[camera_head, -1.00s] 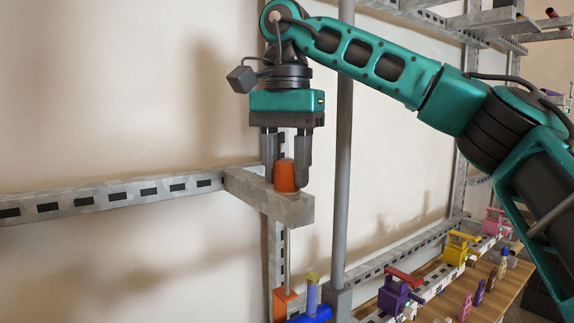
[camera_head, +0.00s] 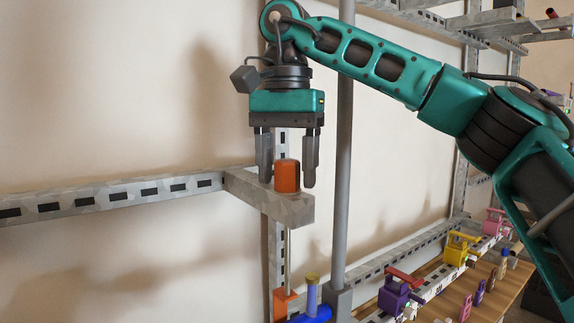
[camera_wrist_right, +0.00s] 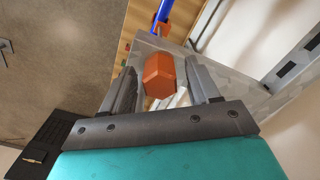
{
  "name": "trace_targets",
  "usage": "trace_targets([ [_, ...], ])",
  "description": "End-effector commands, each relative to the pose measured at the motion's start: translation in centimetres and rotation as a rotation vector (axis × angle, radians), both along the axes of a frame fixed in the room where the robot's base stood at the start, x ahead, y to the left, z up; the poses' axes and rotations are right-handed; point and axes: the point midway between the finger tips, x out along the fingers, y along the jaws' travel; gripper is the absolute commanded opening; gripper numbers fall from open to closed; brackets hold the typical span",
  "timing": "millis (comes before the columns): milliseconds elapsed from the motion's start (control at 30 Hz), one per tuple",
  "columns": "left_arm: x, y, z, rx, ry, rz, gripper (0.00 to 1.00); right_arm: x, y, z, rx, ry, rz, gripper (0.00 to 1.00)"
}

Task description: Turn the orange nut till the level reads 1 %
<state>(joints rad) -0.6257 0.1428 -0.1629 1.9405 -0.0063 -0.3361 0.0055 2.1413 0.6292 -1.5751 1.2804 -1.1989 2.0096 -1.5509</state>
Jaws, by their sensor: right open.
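The orange nut (camera_head: 287,176) stands upright on the end of a grey metal bracket (camera_head: 290,208). My right gripper (camera_head: 287,183) points down over it with its fingers open, one on each side of the nut, with visible gaps. In the right wrist view the nut (camera_wrist_right: 159,75) sits between the two spread fingers (camera_wrist_right: 165,76), apart from both. A thin rod (camera_head: 288,258) runs down from the bracket to an orange block (camera_head: 283,303). No level reading can be made out. My left gripper is not in view.
A grey vertical post (camera_head: 343,150) stands just right of the gripper. A slotted rail (camera_head: 110,196) runs left from the bracket. Purple (camera_head: 393,298), yellow (camera_head: 457,248) and pink (camera_head: 494,222) clamps line a lower rail.

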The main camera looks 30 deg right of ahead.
Motion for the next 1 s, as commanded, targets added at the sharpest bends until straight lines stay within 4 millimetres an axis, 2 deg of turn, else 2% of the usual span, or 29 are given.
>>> trace_targets([
  [267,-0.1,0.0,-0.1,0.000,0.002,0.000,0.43,0.0,0.0,0.5,-0.001,0.000,-0.002,0.61],
  [800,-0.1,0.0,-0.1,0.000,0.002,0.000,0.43,0.0,0.0,7.7,-0.003,-0.008,-0.005,0.61],
  [1000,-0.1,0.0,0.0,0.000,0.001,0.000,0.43,0.0,0.0,9.2,-0.003,0.000,-0.003,0.61],
])
